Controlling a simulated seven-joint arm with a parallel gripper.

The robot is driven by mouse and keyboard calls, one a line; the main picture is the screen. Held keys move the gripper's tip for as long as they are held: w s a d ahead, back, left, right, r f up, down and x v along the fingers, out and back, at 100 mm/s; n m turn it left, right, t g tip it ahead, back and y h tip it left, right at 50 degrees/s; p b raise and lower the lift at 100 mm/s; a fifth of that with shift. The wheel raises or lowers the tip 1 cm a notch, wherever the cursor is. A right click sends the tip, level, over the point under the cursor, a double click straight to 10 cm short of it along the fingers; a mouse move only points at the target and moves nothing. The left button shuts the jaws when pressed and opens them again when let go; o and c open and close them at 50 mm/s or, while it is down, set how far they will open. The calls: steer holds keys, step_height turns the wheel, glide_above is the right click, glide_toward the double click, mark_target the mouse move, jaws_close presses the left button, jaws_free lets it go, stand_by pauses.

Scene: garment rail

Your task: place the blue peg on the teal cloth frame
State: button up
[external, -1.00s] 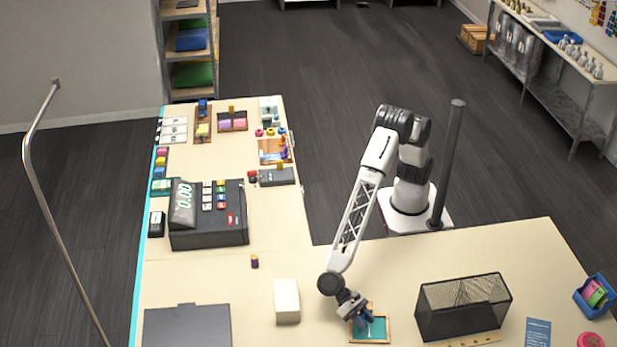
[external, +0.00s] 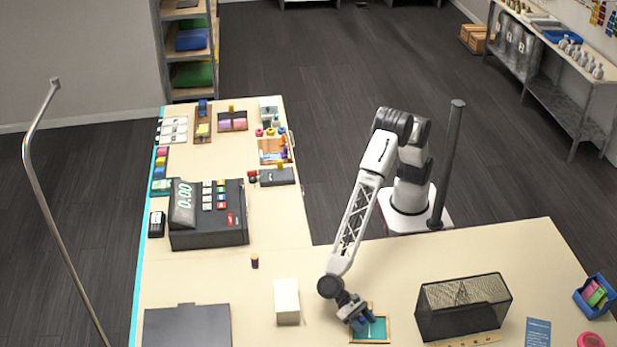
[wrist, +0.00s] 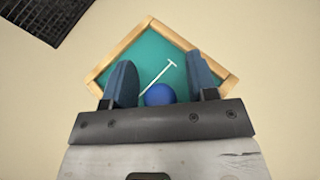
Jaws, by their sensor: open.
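The teal cloth frame (external: 381,331) lies flat on the table, a teal panel with a wooden border; it fills the middle of the wrist view (wrist: 140,47). My gripper (external: 363,323) is over the frame, fingers pointing down. In the wrist view its two blue fingers (wrist: 160,80) are spread apart. The blue peg (wrist: 160,95) shows there as a round blue top between the fingers, apart from both, over the teal cloth. Its lower part is hidden, so I cannot tell its contact with the cloth. The fingers hide it in the external view.
A black mesh basket (external: 463,305) stands right of the frame. A white block (external: 287,301) is to the left, with a small dark peg (external: 254,262) behind it. A white T-shaped mark (wrist: 158,77) shows on the cloth. Bare table lies between block and frame.

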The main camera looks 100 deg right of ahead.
steer(key=shift+r, duration=0.15)
steer(key=shift+w+d+r, duration=0.2)
steer(key=shift+w+d, duration=0.1)
steer(key=shift+d, duration=0.05)
steer(key=v, duration=1.1)
steer(key=shift+s+r, duration=0.1)
stand_by(0.6)
